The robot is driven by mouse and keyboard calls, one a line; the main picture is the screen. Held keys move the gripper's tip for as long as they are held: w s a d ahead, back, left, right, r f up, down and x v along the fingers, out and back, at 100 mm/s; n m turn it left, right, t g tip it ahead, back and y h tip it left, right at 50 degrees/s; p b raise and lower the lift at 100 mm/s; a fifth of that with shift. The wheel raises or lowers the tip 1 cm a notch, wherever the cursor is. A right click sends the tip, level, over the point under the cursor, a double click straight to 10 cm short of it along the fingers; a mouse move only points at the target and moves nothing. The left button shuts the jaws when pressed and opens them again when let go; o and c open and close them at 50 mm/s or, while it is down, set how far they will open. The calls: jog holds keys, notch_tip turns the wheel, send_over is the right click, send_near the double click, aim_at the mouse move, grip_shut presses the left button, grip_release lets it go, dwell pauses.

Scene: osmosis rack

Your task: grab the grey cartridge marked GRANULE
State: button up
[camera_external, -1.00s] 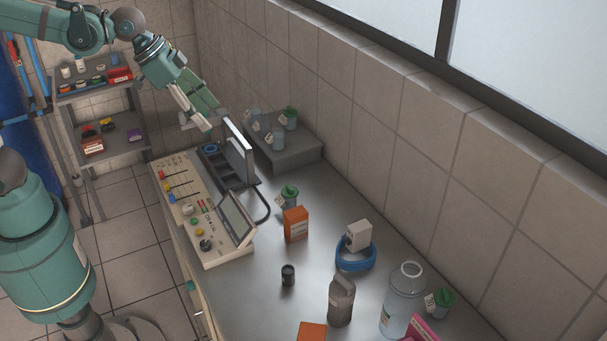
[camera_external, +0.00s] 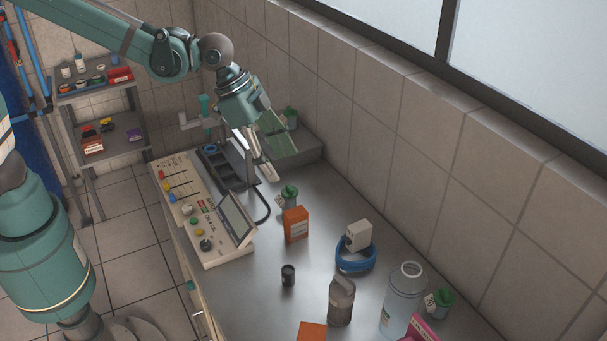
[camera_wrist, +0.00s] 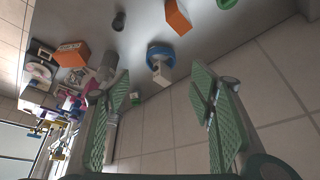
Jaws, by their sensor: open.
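No GRANULE marking is readable in either view. A dark grey bottle-like container (camera_external: 341,302) stands upright at the front of the steel bench; it also shows between other items in the wrist view (camera_wrist: 107,66). A pale grey box (camera_external: 359,235) sits at a blue ring (camera_external: 355,257); I cannot tell which grey item is the cartridge. My gripper (camera_external: 281,165) is open and empty, above the far part of the bench, apart from both. In the wrist view its two green pads (camera_wrist: 160,85) are wide apart with nothing between them.
An orange box (camera_external: 296,224), a green-lidded jar (camera_external: 288,194) and a black canister (camera_external: 288,275) stand on the bench. A control console (camera_external: 207,225) lies along its left edge. A clear bottle (camera_external: 401,300) stands at the front right. The tiled wall (camera_external: 400,150) bounds the right.

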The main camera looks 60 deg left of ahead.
aim_at(339, 280)
jog(key=d+f+m, duration=0.1)
jog(key=d+f, duration=0.4)
jog(key=d, duration=0.4)
jog(key=w+d+f+m+g, duration=0.1)
jog(key=d+f+m, duration=0.1)
jog(key=d+f, duration=0.4)
jog(key=d+f+m+g+h, duration=0.1)
jog(key=d+f, duration=0.5)
jog(key=d, duration=0.6)
jog(key=shift+w+d+f+m, duration=0.15)
jog(key=shift+d+f+m, duration=0.1)
jog(key=shift+d+m, duration=0.2)
jog(key=shift+x, duration=1.3)
jog(key=shift+a, duration=0.1)
jog(key=shift+x, duration=2.6)
jog(key=shift+a+f, duration=0.1)
jog(key=shift+a, duration=0.05)
